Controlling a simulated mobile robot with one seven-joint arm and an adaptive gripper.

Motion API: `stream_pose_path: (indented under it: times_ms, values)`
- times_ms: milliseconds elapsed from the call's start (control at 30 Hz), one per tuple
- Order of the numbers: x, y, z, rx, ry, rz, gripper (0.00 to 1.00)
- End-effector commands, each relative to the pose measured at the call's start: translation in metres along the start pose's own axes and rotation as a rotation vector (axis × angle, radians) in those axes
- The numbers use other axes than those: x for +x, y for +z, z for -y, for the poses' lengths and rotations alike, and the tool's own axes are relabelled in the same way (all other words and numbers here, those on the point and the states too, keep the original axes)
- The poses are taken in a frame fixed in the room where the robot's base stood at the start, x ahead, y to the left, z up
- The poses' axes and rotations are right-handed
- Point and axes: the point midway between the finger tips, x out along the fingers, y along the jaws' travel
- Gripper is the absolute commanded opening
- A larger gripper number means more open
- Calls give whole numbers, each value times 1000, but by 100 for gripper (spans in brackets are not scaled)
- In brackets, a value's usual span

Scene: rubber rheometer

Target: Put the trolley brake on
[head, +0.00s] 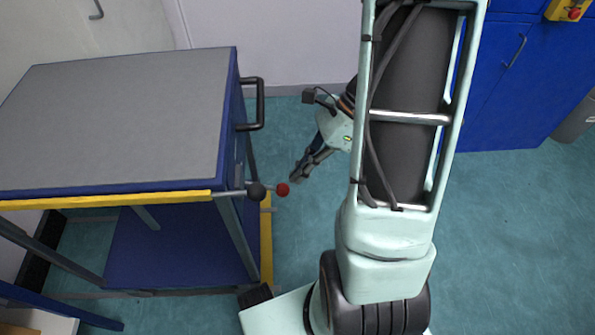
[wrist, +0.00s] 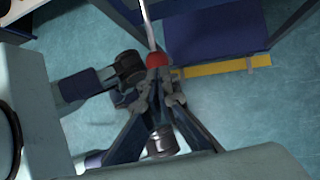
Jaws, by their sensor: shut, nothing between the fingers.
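The trolley (head: 120,110) stands at the left in the head view, with a grey top and blue frame.
A black handle (head: 258,104) sticks out from the trolley's right side. A yellow bar (head: 110,199) runs along its front edge. A blue cabinet (head: 515,95) stands at the back right. Teal floor (head: 510,230) is clear on the right.

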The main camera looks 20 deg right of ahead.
Motion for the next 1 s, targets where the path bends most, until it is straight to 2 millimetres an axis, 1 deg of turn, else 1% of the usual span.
stream_pose_path:
  times_ms: [33,133,167,200,300,400,500,600,700,1000]
  values:
    - [-11,5,-1,1,0,0,0]
    - [-24,8,-2,-1,2,0,0]
    - [-29,7,-1,-2,0,-1,0]
    - [-40,5,0,-2,-2,-1,0]
    - [-64,2,0,-2,-2,-2,0]
    - [-84,1,0,-2,-1,-1,0]
    - [-100,-1,-1,-1,0,0,0]
    - [-111,-3,0,-2,1,-1,0]
    - [-116,-4,-1,-2,2,0,0]
    - [-118,-4,-1,-2,2,0,0]
